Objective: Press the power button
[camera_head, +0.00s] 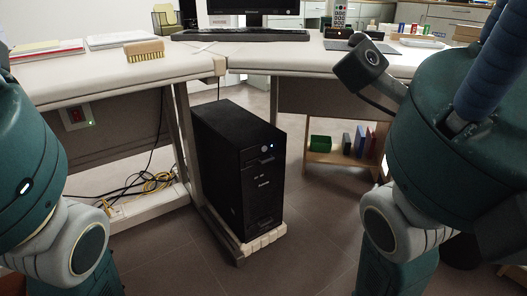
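A black computer tower (235,165) stands upright on a low light-coloured stand (262,241) between the two desks. Its front panel faces right and toward me. A red switch (77,115) in a pale plate with a small green light is mounted under the left desk. My arms show at the left and right edges, with no part touching the tower. Neither gripper is in view, so their states are hidden.
The left desk (100,68) holds papers and a brush (144,49). A keyboard (240,35) and monitor (250,5) are behind. Cables (150,183) lie at lower left. A low shelf (335,157) holds a green box (320,143) and books. The floor before the tower is clear.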

